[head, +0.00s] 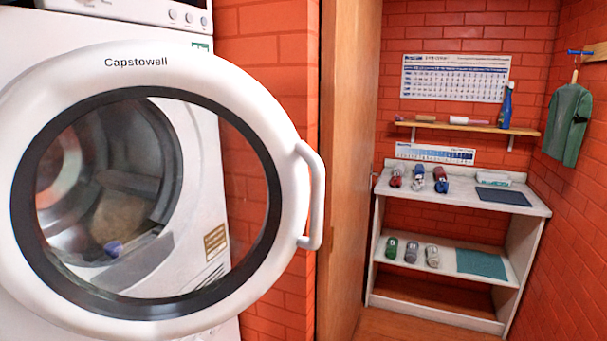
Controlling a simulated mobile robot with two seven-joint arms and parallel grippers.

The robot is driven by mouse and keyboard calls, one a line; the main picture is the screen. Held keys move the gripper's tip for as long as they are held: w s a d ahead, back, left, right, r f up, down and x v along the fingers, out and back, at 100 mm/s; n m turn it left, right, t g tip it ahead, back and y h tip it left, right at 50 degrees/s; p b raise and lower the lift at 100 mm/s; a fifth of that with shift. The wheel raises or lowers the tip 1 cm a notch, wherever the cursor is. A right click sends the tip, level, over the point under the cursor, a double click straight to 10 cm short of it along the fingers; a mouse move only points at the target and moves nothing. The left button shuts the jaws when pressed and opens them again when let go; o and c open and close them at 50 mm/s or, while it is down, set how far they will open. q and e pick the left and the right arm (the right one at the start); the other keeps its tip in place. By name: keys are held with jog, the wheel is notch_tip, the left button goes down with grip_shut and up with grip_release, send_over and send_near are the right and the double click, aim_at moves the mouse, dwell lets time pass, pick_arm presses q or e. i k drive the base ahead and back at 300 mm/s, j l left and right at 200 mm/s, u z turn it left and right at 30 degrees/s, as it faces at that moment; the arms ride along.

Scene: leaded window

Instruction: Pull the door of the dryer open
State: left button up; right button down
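The dryer (205,140) is a white machine at the left. The door has a dark ring and a clear window. A white bar handle (316,195) is on the door's right edge. Through the window the metal drum shows, with a beige item and a small blue-purple item in its lower part. The door's hinge side is not clearly seen. Neither of my grippers is in view, and nothing is touching the handle.
A wooden door or panel (345,150) stands right of the dryer, beside a red brick wall (262,60). Further back, a white shelf unit (517,208) holds rolled items and folded cloths. A wall shelf (470,128) carries a blue bottle (507,105). A green garment (567,125) hangs at right.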

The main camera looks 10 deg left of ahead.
aim_at(38, 109)
jog(key=i+l+u, duration=0.15)
jog(key=u, duration=0.25)
jog(key=i+l+u, duration=0.25)
jog(key=u, duration=0.15)
jog(key=i, duration=0.1)
